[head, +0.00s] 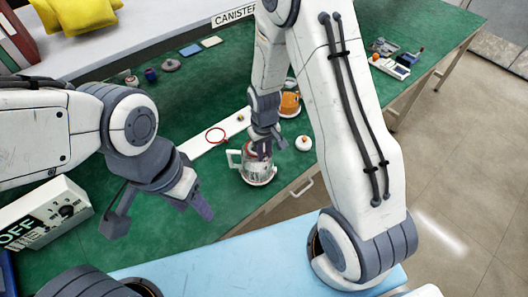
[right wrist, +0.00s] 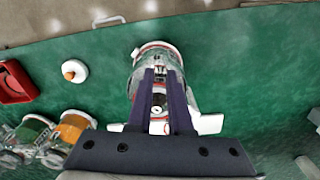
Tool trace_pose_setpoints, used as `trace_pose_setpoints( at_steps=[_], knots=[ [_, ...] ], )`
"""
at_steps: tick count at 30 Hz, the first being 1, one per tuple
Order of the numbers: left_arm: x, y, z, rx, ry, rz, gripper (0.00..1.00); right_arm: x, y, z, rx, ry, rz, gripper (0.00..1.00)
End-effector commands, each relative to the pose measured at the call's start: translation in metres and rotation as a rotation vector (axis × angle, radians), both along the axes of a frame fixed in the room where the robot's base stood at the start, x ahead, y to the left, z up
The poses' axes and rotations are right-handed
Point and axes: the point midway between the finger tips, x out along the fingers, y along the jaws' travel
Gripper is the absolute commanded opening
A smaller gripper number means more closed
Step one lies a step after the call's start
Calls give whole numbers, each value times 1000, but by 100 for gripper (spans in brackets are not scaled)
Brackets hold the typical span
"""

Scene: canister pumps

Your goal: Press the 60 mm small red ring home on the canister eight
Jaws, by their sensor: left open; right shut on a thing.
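A clear canister with a white handle and white base (head: 258,178) stands upright near the table's front edge. It also shows below the fingers in the right wrist view (right wrist: 178,57). My right gripper (head: 263,150) reaches down at its top. It is shut on a narrow part there, largely hidden between the fingers (right wrist: 158,85). Some red shows by the canister's top in the head view, and a red band at its far edge in the wrist view. A thin red ring (head: 215,135) lies by a white strip; I cannot tell its size. My left gripper (head: 160,215) is open and empty.
A white knob with an orange top (head: 303,143) stands right of the canister. An orange canister (head: 290,103) stands behind. A box marked OFF (head: 45,215) is at the left, small tools (head: 392,60) at the back right. Green table around the canister's front is clear.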

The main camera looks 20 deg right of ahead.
Motion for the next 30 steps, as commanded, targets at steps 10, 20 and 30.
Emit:
trace_pose_setpoints(
  at_steps=[10, 20, 30],
  knots=[
    [0, 0, -5, 0, 0, 0, 55, 0, 0, -6, 0, 0, 0, 0],
    [0, 0, -8, 0, 0, 0, 55, 0, 0, -11, 0, 0, 0, 0],
    [0, 0, -12, 0, 0, 0, 55, 0, 0, -16, 0, 0, 0, 0]
  ],
)
